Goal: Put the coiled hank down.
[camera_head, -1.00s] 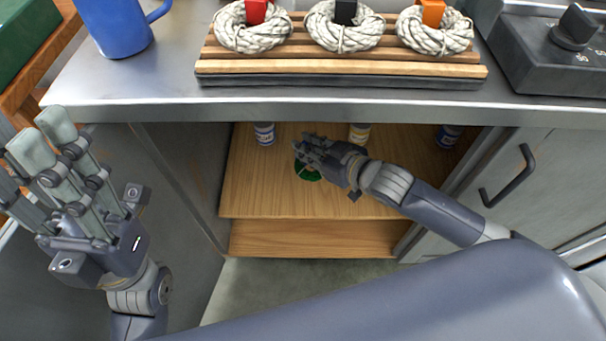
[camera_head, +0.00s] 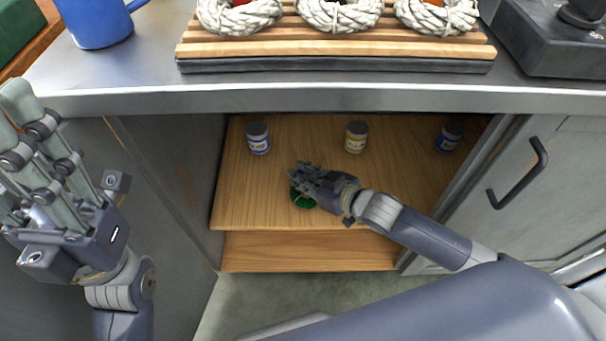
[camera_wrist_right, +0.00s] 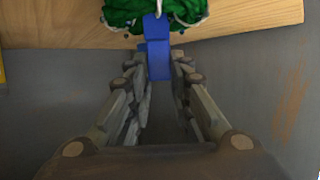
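The coiled hank is green, with a blue tab. In the head view the green hank (camera_head: 303,198) shows at the shelf inside the open cabinet, partly hidden under my right gripper (camera_head: 305,177). In the right wrist view the hank (camera_wrist_right: 122,14) is at the top edge, against the wood, and its blue tab (camera_wrist_right: 158,45) sits between the fingers of my right gripper (camera_wrist_right: 158,68), which look closed on it. I cannot tell whether the hank touches the shelf. My left gripper (camera_head: 28,130) is open and empty at the left, outside the cabinet.
Three small jars stand on the wooden shelf (camera_head: 240,205): left (camera_head: 258,139), middle (camera_head: 356,137) and right (camera_head: 448,137). The metal counter edge (camera_head: 330,98) overhangs the shelf. A slatted rack (camera_head: 335,50) with white hanks and a blue mug (camera_head: 97,22) stand on top.

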